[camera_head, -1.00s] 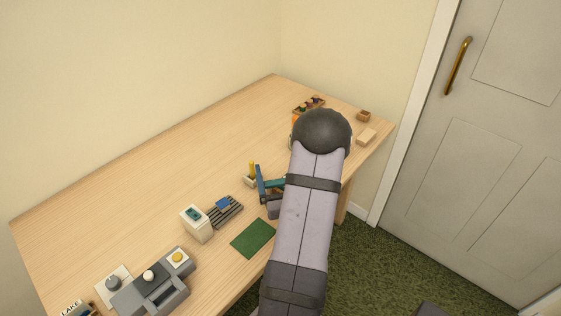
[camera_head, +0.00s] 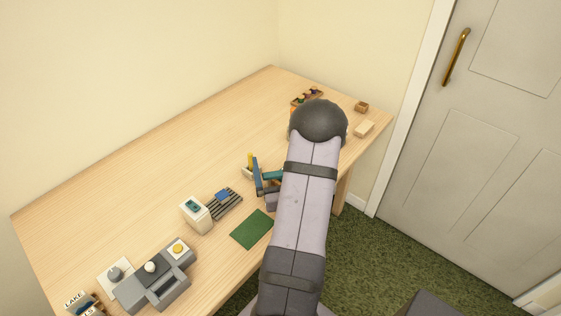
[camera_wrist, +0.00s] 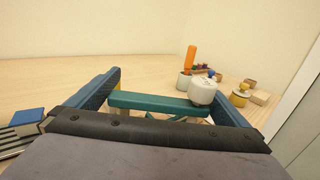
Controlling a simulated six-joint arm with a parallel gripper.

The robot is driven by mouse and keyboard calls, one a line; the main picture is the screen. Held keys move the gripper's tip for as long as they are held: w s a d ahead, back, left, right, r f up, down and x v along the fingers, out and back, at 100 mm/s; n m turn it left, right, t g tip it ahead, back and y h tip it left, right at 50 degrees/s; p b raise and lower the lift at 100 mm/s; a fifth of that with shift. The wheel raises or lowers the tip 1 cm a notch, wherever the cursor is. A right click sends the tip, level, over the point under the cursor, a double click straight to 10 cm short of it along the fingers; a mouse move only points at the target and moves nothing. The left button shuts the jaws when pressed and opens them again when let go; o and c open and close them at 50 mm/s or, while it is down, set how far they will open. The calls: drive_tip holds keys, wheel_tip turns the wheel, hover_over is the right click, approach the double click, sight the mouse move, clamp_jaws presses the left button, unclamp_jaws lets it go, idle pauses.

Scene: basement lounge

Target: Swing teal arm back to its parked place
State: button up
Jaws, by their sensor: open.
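The teal arm (camera_wrist: 152,102) is a flat bar lying crosswise between my gripper's two blue fingers in the wrist view. Its right end meets a white round pot-like body (camera_wrist: 203,90), but how they join cannot be told. My gripper (camera_wrist: 165,88) is open, one finger beyond each end of the bar's visible length; contact with the bar cannot be told. In the head view a short teal piece (camera_head: 272,175) shows beside my gripper's blue finger (camera_head: 258,176). My own arm hides the rest. No marked parked place can be made out.
A white box (camera_head: 196,214), slatted rack (camera_head: 226,206), green mat (camera_head: 252,229) and grey device (camera_head: 155,281) lie left. The table's back-left area is clear.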

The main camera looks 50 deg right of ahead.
drive_tip(key=shift+p+v, duration=2.15)
drive_tip(key=shift+v, duration=0.05)
drive_tip(key=shift+p+v, duration=0.7)
drive_tip(key=shift+v, duration=0.6)
